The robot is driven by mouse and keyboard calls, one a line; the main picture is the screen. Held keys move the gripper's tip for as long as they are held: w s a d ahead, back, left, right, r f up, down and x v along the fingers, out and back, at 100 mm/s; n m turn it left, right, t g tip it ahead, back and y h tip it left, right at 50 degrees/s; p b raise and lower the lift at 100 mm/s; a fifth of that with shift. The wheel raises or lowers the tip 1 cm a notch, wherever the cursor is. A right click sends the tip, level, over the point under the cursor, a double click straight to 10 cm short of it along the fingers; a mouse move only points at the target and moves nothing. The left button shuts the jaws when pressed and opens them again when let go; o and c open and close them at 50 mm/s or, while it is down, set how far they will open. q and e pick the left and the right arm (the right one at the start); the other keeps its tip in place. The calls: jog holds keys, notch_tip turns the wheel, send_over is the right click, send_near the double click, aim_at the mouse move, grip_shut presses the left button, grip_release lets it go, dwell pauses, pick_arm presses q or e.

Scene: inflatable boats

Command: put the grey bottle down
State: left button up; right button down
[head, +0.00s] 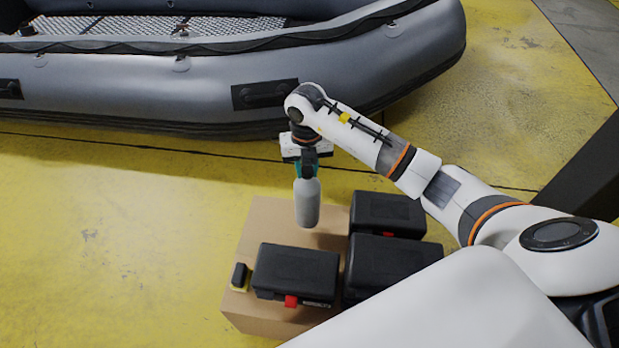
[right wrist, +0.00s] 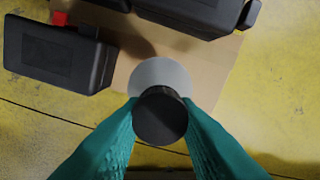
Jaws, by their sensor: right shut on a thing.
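The grey bottle (head: 307,203) hangs upright below my right gripper (head: 308,170) in the head view, over the far part of a cardboard box top (head: 262,222). My right gripper is shut on the bottle near its top. In the right wrist view the teal fingers (right wrist: 160,130) close on both sides of the bottle's dark cap (right wrist: 160,116), with its grey shoulder (right wrist: 160,74) showing behind. I cannot tell whether the bottle's base touches the box. My left gripper is not in view.
A small black and yellow item (head: 239,276) lies at the left edge. A grey inflatable boat (head: 150,95) lies behind on the yellow floor.

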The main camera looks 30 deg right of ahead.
aim_at(307, 180)
notch_tip(307, 180, down, 4)
jog(key=shift+f+b, duration=0.1)
jog(key=shift+b, duration=0.4)
jog(key=shift+f, duration=0.15)
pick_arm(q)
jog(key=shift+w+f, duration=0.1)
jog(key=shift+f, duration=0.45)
pick_arm(e)
jog(key=shift+f, duration=0.1)
jog(key=c, duration=1.1)
grip_release()
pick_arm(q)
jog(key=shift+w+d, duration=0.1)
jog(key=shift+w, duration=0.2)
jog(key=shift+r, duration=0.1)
